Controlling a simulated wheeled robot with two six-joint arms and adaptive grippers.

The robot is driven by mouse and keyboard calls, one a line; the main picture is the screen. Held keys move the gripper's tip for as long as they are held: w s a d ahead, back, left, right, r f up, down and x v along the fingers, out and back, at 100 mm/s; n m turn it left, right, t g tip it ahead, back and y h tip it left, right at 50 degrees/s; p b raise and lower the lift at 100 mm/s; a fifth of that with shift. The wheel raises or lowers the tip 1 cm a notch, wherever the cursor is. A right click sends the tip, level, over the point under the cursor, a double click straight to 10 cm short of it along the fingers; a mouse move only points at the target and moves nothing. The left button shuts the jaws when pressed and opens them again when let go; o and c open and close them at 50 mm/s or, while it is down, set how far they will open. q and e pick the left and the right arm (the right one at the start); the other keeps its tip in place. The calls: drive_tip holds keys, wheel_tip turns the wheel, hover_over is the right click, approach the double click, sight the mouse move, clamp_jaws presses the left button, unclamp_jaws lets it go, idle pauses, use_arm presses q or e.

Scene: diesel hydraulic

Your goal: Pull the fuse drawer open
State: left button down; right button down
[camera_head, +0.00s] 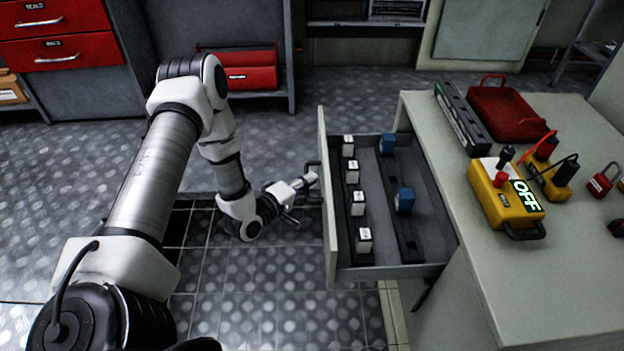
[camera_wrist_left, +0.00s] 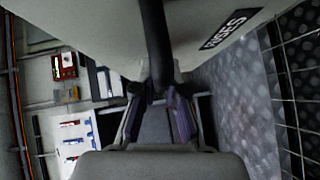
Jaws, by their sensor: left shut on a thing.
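The fuse drawer (camera_head: 328,225) stands pulled out from the light bench cabinet on the right in the head view. My left gripper (camera_head: 308,181) is at the outer face of the drawer, shut on the dark handle (camera_head: 313,166). In the left wrist view the handle (camera_wrist_left: 155,45) runs down between the fingers (camera_wrist_left: 160,105). The drawer front (camera_wrist_left: 95,25) there carries a label reading FUSES. My right gripper is not in view.
Red drawers (camera_head: 60,52) and a shelf with a red box (camera_head: 250,77) stand at the back left. Floor left of the drawer is clear beside my arm.

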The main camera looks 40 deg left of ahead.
use_arm(q)
drive_tip(key=c, duration=1.2)
unclamp_jaws()
drive_tip(key=s+a+r, duration=0.1)
drive_tip(key=s, duration=1)
drive_tip(key=shift+s+a+r, duration=0.25)
drive_tip(key=shift+s+r, duration=0.1)
drive_tip(key=shift+s, duration=0.05)
